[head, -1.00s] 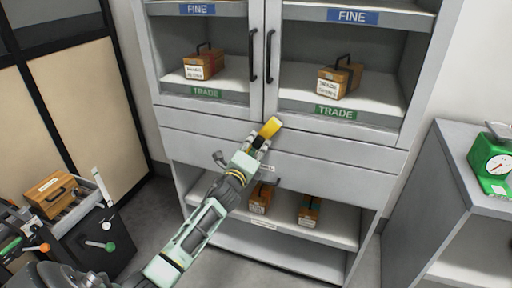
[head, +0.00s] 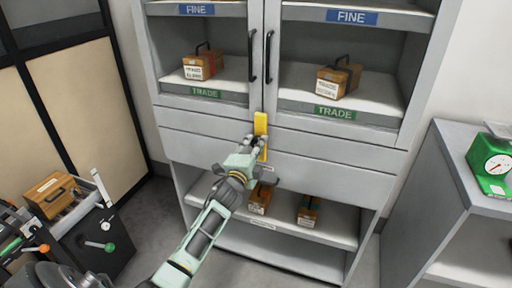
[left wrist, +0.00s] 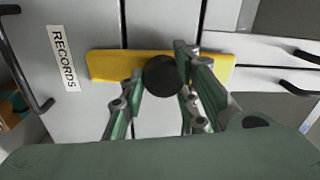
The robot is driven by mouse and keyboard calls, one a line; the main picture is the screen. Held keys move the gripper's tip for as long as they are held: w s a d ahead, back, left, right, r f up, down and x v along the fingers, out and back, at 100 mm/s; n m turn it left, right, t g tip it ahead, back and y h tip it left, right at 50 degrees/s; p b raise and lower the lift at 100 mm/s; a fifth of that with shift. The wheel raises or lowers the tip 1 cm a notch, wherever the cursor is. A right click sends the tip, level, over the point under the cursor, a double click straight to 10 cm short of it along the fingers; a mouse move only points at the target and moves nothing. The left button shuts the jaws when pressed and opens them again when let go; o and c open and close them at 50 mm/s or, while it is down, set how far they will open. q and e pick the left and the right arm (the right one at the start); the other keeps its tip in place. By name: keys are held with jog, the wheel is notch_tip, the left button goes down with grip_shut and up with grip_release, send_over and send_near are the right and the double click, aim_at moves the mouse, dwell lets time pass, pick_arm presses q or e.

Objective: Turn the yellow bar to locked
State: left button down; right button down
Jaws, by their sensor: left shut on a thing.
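The yellow bar (head: 261,124) is on the front of the grey cabinet, just below the seam between its two doors. In the head view it stands about upright. In the left wrist view the bar (left wrist: 108,65) lies across the picture, with a round black piece (left wrist: 163,75) at its middle. My left gripper (head: 254,145) reaches up from below and is shut on the bar. Its two fingers (left wrist: 160,95) stand on either side of the black piece in the wrist view and hide part of the bar. My right gripper is not in view.
The cabinet has door handles (head: 253,57) above and an open lower shelf (head: 285,219) with wooden boxes. A RECORDS label (left wrist: 63,58) is near the bar. A grey bench with a green scale (head: 490,165) stands at right. A black stand (head: 96,240) is at lower left.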

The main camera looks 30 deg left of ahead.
pick_arm(q)
jog(key=shift+d+f, duration=0.1)
jog(key=shift+f, duration=0.5)
jog(key=c, duration=1.5)
grip_release()
jog(key=shift+o, duration=0.2)
jog(key=shift+r, duration=0.15)
jog(key=shift+r, duration=0.2)
jog(key=shift+s, duration=0.1)
jog(key=v, duration=1.2)
